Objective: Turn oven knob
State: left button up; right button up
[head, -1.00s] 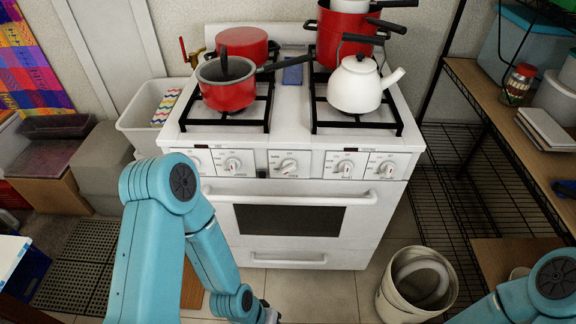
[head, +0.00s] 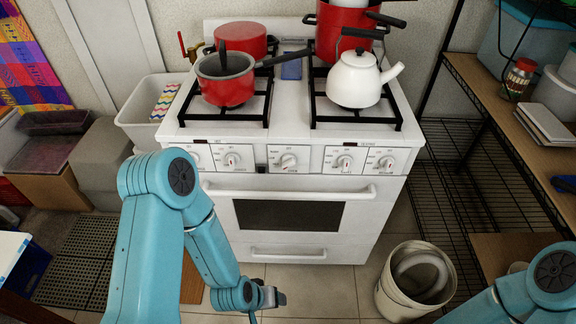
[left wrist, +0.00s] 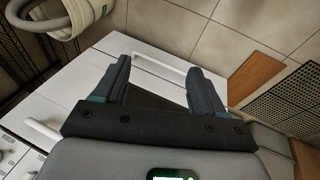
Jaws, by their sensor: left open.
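The white stove's front panel carries a row of white knobs: a centre oven knob (head: 288,161), knobs to its left (head: 231,160) and knobs to its right (head: 344,162). Below them is the oven door with its bar handle (head: 300,192). My left gripper (head: 272,298) is low in front of the stove, below and apart from the knobs. In the left wrist view its two dark fingers (left wrist: 160,82) are spread and empty, with the oven door behind them. Part of the knob panel shows at that view's lower left corner. My right arm enters at the lower right; its gripper is out of view.
A red saucepan (head: 226,85), a red pot (head: 241,40) and a white kettle (head: 356,80) stand on the stove. A white bucket (head: 385,298) stands on the floor at right, near a wire shelf (head: 440,190). A white bin (head: 140,115) is at left.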

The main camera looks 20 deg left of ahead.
aim_at(288, 166)
pick_arm(q)
jog(key=w+a+r+n+t+y+b, duration=0.25)
jog(key=w+a+r+t+b, duration=0.2)
jog(key=w, duration=0.25)
jog(key=w+a+r+n+t+y+b, duration=0.25)
jog(key=w+t+y+b, duration=0.2)
jog(key=w, duration=0.35)
jog(key=w+d+r+n+t+b, duration=0.15)
jog(key=d+r+t+b, duration=0.45)
jog(key=r+b, duration=0.6)
jog(key=shift+g, duration=0.5)
jog(key=x, duration=0.5)
jog(key=b+x, duration=0.1)
jog(key=x, duration=0.4)
jog(key=f+x, duration=0.1)
jog(key=x, duration=0.4)
jog(key=shift+w+d+b, duration=0.2)
jog(key=shift+w+b, duration=0.1)
jog(key=shift+b, duration=0.05)
jog(key=c, duration=1.1)
